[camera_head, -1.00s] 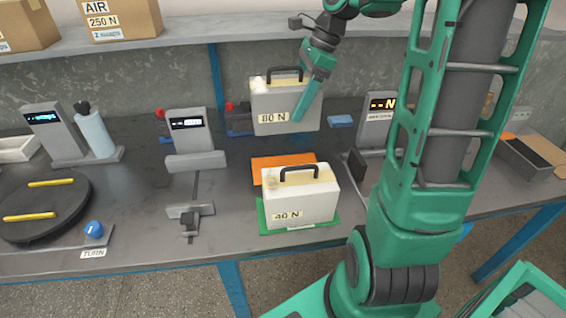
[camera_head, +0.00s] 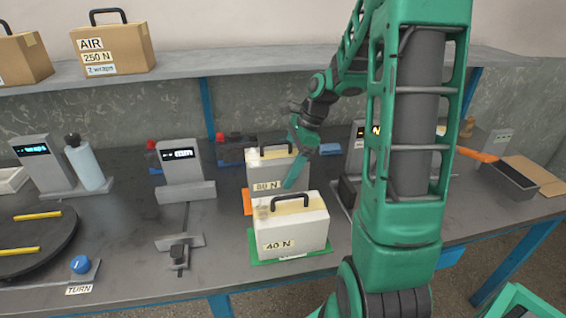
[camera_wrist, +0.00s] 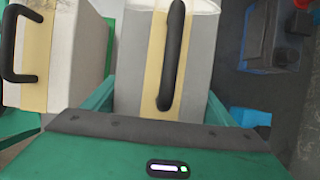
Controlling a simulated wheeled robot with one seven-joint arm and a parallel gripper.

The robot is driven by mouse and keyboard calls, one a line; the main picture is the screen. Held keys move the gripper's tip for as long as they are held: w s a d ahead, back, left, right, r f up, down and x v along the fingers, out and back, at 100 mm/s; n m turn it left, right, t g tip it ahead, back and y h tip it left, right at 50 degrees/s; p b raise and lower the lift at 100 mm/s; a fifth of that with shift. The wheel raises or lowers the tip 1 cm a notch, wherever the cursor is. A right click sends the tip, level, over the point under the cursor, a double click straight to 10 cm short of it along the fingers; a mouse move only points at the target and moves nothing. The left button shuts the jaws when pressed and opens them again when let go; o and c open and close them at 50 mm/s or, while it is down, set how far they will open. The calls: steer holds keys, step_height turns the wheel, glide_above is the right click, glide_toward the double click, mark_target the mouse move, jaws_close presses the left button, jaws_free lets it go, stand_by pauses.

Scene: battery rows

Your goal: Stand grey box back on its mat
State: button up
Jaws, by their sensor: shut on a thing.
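The grey box (camera_head: 264,171), with a tan strip, a black handle and a label that seems to read 80 N, stands upright behind the cream 40 N box (camera_head: 290,225). My gripper (camera_head: 293,168) is shut on the grey box; in the wrist view its green fingers lie on both sides of the grey box (camera_wrist: 195,60). An orange mat (camera_head: 247,201) shows at the grey box's lower left. The 40 N box hides the grey box's lower front, so I cannot tell whether it touches the mat. The 40 N box sits on a green mat (camera_head: 252,246).
The 40 N box is close in front; its handle (camera_wrist: 10,45) shows left in the wrist view. A grey display stand (camera_head: 181,172) is to the left, another (camera_head: 357,140) to the right. A blue block (camera_head: 330,149) and red-topped devices (camera_head: 232,147) lie behind.

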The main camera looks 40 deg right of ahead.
steer(key=shift+f, duration=1.85)
steer(key=o, duration=2.1)
steer(key=shift+f, duration=0.1)
steer(key=v, duration=1.2)
